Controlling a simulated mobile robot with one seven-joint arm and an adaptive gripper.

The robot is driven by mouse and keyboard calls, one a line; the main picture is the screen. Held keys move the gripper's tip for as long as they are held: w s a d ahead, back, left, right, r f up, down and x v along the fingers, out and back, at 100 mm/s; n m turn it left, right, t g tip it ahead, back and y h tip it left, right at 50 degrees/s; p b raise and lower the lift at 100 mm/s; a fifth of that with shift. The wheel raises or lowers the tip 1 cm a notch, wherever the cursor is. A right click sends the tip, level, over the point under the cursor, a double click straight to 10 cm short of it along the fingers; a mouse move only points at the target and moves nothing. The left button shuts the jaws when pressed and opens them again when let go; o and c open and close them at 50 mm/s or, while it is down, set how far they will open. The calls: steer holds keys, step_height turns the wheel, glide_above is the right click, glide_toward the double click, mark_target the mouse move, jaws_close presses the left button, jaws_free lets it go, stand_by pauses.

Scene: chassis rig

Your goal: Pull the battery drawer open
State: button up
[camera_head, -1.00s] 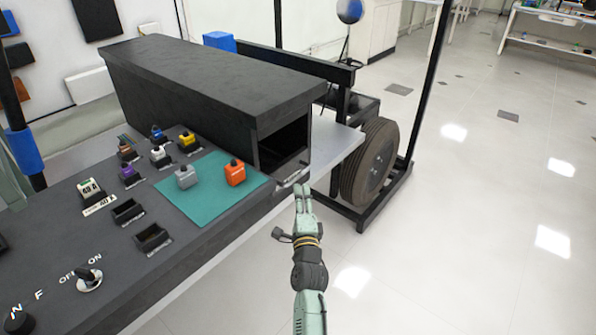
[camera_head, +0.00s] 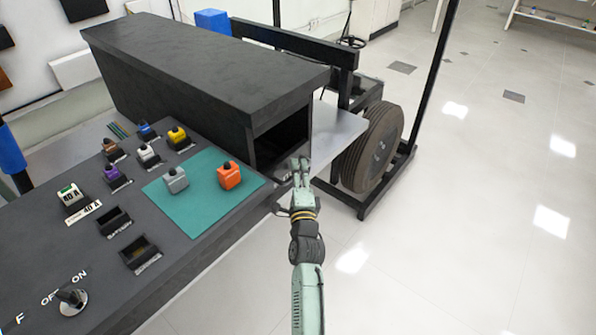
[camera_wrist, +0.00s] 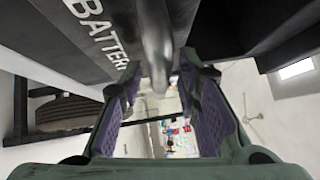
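The battery drawer's dark front (camera_wrist: 80,35) fills the upper left of the wrist view, with white "BATTERY" lettering. A grey rounded handle bar (camera_wrist: 156,45) comes down from the top middle of that view. My gripper (camera_wrist: 160,88) is open, with one finger on each side of the bar's lower end. Whether either finger touches the bar is not clear. In the head view my gripper (camera_head: 300,163) is at the front lower edge of the black housing (camera_head: 200,65), beside its dark opening (camera_head: 284,138). There my gripper mostly hides the handle.
Left of my gripper, the dark panel (camera_head: 200,250) carries a teal mat (camera_head: 200,208) with an orange block (camera_head: 229,175) and a grey block (camera_head: 175,180). A wheel (camera_head: 372,148) stands on the right. The floor further right is clear.

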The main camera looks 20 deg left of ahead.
jaws_close()
stand_by(0.7)
